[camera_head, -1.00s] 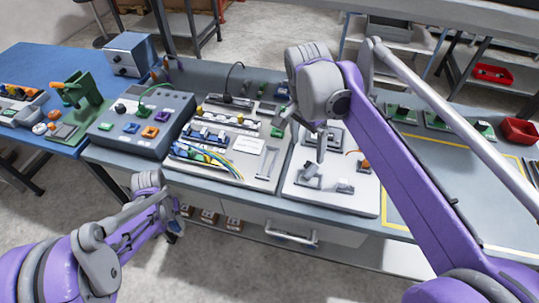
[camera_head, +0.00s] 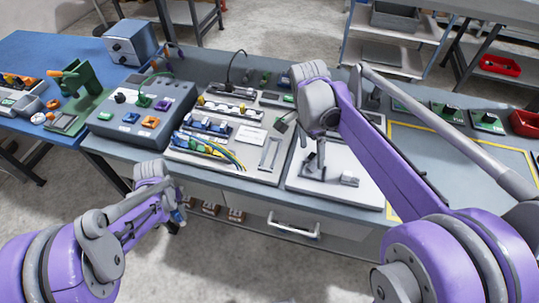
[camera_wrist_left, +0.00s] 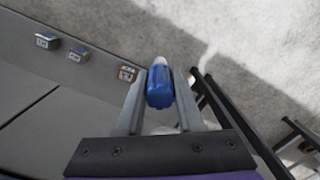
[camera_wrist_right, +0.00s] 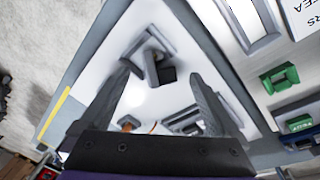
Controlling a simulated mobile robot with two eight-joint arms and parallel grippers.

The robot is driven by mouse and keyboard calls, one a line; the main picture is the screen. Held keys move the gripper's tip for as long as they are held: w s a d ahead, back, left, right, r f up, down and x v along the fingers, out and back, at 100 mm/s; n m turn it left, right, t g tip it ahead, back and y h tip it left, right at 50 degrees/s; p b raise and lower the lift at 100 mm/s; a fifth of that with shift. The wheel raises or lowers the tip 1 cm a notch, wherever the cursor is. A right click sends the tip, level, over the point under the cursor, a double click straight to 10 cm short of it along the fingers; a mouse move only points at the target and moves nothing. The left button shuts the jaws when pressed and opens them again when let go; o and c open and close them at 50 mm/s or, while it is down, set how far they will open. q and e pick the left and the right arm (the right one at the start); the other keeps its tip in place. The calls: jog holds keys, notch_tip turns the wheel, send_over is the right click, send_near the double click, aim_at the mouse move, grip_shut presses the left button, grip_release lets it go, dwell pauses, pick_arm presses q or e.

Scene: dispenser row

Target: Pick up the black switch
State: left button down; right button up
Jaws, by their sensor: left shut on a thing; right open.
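A black switch block (camera_wrist_right: 168,75) shows in the right wrist view, against a grey angled part (camera_wrist_right: 150,62) on a white board (camera_wrist_right: 131,95). My right gripper (camera_wrist_right: 160,82) is open, with its fingers on either side of that block in the picture and nothing held. Whether it touches the block cannot be told. In the head view my right gripper (camera_head: 303,142) is over the white board (camera_head: 305,186), where the switch is hard to make out. My left gripper (camera_wrist_left: 160,88) is shut on a blue cylinder (camera_wrist_left: 160,90) with a pale end, in front of the bench.
Another grey part (camera_head: 348,179) lies on the white board close to my right gripper. A board with coloured blocks and wires (camera_head: 222,140) is to its left, and a grey control box (camera_head: 140,116) is further left. The yellow-outlined area (camera_head: 455,165) at right looks mostly clear.

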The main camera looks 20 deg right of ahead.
notch_tip(320, 180, down, 2)
jog(key=shift+s+d+f, duration=0.1)
jog(key=shift+s+d, duration=0.05)
grip_shut()
dwell(0.5)
